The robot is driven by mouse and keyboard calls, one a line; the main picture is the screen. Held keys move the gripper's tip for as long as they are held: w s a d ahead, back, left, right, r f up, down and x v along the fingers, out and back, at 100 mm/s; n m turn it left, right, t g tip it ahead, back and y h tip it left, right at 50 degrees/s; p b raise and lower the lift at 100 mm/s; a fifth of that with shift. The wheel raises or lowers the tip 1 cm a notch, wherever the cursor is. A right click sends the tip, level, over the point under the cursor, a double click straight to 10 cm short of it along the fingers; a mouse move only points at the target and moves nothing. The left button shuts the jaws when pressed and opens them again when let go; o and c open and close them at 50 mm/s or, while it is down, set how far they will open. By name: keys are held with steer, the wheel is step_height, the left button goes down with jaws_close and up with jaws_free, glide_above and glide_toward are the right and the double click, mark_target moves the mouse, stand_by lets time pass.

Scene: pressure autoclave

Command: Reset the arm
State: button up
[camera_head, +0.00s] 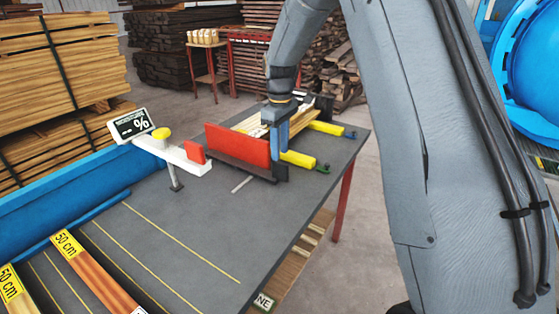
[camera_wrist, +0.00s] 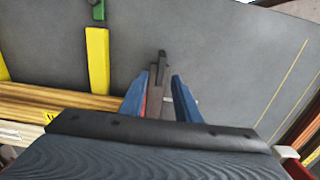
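My gripper (camera_wrist: 158,88) points down over the dark work table, with its two blue fingers apart. In the head view my gripper (camera_head: 280,150) is at the right end of a red panel (camera_head: 236,145) on a dark base. In the wrist view a dark brown bar (camera_wrist: 157,102) with a little red beside it shows between the fingers. I see gaps beside the bar and no clear grip on it. The exact height of the fingertips over it is hard to tell. My arm comes down from the upper right in the head view.
Yellow bars (camera_head: 298,159) and wooden strips (camera_head: 250,122) lie close to the gripper. The table's front (camera_head: 190,250) is mostly clear. A blue round vessel (camera_head: 530,70) is far right.

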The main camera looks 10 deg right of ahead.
steer(key=shift+r, duration=0.7)
steer(key=shift+s, duration=0.4)
steer(key=s+d+f+m, duration=0.1)
steer(key=s+m, duration=0.3)
steer(key=s, duration=1.1)
steer(key=s+d+f+m, duration=0.1)
steer(key=s+m, duration=0.4)
steer(key=s, duration=1)
steer(key=shift+s+d+f+t, duration=0.25)
steer(key=shift+s+f+t, duration=0.05)
steer(key=shift+f, duration=0.15)
